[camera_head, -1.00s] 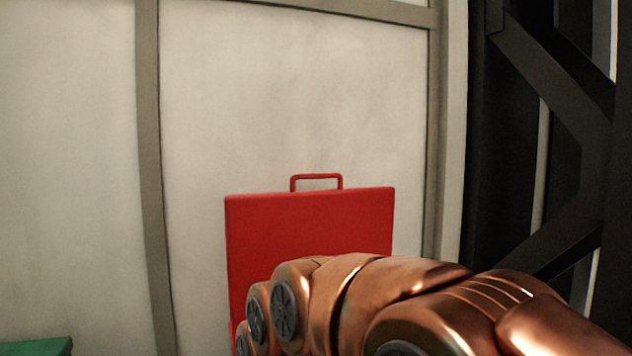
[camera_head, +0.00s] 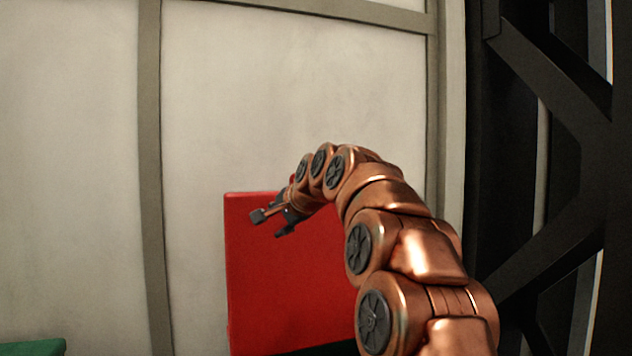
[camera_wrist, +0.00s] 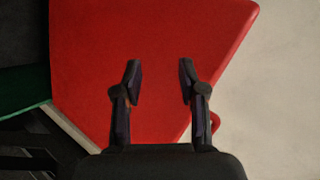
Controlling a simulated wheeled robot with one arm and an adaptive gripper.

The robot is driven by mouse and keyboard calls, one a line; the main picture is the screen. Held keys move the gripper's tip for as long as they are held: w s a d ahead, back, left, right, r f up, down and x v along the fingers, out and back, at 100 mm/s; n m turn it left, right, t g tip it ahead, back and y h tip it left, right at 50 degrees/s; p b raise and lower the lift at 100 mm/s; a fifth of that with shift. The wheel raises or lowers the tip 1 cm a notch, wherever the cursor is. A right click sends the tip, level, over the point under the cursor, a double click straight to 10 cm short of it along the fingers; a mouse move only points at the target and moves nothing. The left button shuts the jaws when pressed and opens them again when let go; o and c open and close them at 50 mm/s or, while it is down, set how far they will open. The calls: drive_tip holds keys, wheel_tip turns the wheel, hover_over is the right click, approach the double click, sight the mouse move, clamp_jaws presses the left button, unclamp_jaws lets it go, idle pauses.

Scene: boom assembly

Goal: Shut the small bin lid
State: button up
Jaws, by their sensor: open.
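The red bin lid (camera_head: 290,285) stands raised and upright in front of the pale wall in the head view. Its top handle is hidden behind my arm there. My gripper (camera_head: 270,224) is in front of the lid's upper part, fingers apart and pointing left and down. In the wrist view the red lid (camera_wrist: 150,50) fills the middle, and my open gripper (camera_wrist: 158,75) shows over it with nothing between the fingers. A small piece of the red handle (camera_wrist: 214,122) shows beside the right finger. I cannot tell whether the fingers touch the lid.
A green object (camera_head: 32,348) shows at the lower left, also at the left edge of the wrist view (camera_wrist: 22,92). A pale panelled wall (camera_head: 300,100) stands behind the lid. Black steel bracing (camera_head: 560,90) rises on the right. Room left of the lid looks clear.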

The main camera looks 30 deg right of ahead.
drive_tip(key=d+r+m+t+h+b, duration=0.2)
drive_tip(key=d+r+m+t+h, duration=0.3)
drive_tip(key=d+r, duration=0.75)
drive_tip(key=shift+m+g+y, duration=0.3)
drive_tip(key=shift+g+y, duration=0.3)
drive_tip(key=shift+y, duration=0.1)
drive_tip(key=shift+s+d+f+p+x, duration=0.1)
drive_tip(key=shift+d+f+p+x, duration=0.35)
drive_tip(key=shift+x, duration=1.1)
drive_tip(key=shift+s+f+p+x, duration=0.1)
drive_tip(key=shift+p+x, duration=0.6)
drive_tip(key=shift+x, duration=0.9)
drive_tip(key=shift+s+d+f+p+x, duration=0.1)
drive_tip(key=shift+d+f+p+x, duration=0.35)
drive_tip(key=shift+x, duration=1.1)
drive_tip(key=shift+a+r, duration=0.15)
drive_tip(key=shift+a, duration=0.1)
clamp_jaws()
